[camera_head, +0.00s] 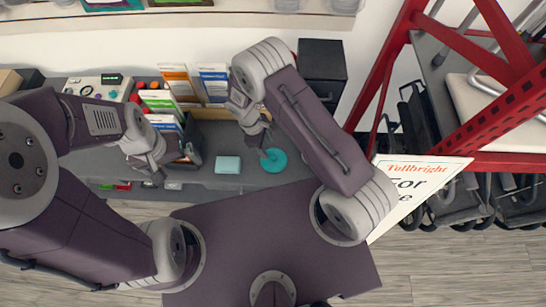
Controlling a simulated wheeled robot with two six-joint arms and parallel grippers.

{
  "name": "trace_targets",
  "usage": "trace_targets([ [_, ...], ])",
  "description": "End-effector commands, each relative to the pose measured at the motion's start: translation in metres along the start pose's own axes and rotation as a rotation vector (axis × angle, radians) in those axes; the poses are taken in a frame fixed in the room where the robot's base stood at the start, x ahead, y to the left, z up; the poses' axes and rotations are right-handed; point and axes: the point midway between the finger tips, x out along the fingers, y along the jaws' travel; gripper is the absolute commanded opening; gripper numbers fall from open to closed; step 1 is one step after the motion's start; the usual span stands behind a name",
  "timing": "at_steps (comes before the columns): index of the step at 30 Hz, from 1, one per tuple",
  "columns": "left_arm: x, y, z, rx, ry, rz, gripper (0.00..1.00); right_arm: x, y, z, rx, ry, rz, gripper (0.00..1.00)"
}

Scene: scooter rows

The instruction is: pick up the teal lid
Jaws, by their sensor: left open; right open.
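The teal lid (274,161) is a round disc lying flat on the grey counter (228,182). My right gripper (264,150) is over the lid's upper left edge, with its fingers pointing down at it. The fingers are open, and I cannot tell if they touch the lid. My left gripper (190,160) is open and empty, to the left of the lid, near the upright leaflets. My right forearm covers the area right of the lid.
A pale teal block (228,165) lies left of the lid. Leaflets (213,84) and a dark box (322,68) stand behind. A control panel (98,88) is at the left. A white sign (415,185) and red rack (490,70) stand at the right.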

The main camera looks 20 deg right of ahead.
Motion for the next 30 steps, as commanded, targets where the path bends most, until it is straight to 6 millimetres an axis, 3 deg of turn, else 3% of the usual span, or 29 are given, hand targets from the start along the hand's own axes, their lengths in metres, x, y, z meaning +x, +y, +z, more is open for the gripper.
trace_targets([
  [4,-0.006,0.0,-0.001,0.0,0.0,0.0,1.0,0.022,-0.001,0.002,0.001,-0.003,-0.002,0.48],
  [11,-0.011,0.0,-0.001,0.0,0.0,0.0,1.0,0.035,-0.001,0.003,0.0,-0.004,-0.003,0.48],
  [18,-0.02,0.001,-0.002,0.0,0.0,0.0,1.0,0.074,0.0,0.003,0.002,-0.001,-0.001,0.48],
  [25,-0.02,0.001,-0.002,0.0,0.0,0.0,1.0,0.079,0.0,0.002,0.002,0.001,0.0,0.48],
  [26,-0.02,0.001,-0.002,0.0,0.0,0.0,1.0,0.079,0.0,0.002,0.002,0.0,0.0,0.46],
  [30,-0.02,0.001,-0.002,0.0,0.0,0.0,1.0,0.079,0.0,0.002,0.002,0.0,0.0,0.07],
])
